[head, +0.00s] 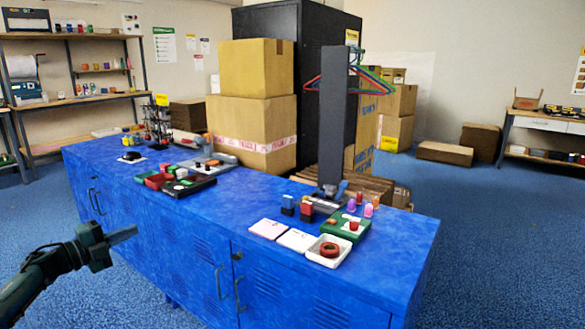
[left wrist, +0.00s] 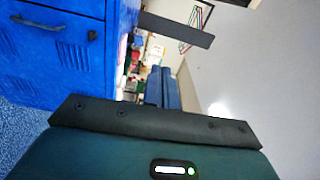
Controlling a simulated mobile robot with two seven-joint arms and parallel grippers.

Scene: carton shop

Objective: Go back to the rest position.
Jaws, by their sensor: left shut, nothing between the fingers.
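My left gripper (head: 124,235) is at the left of the head view, in front of the blue cabinet (head: 190,245) and apart from it. Its fingers are together with nothing between them, pointing right. In the left wrist view the shut fingers (left wrist: 163,88) show above the dark gripper body, with the blue cabinet's doors at the left. My right gripper is not in view.
The cabinet top holds a grey post (head: 338,120) with hangers, a white tray (head: 330,262) with a red ring, a black tray (head: 195,187) and small coloured pieces. Cardboard boxes (head: 252,120) stand behind. Blue floor is free in front at the left.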

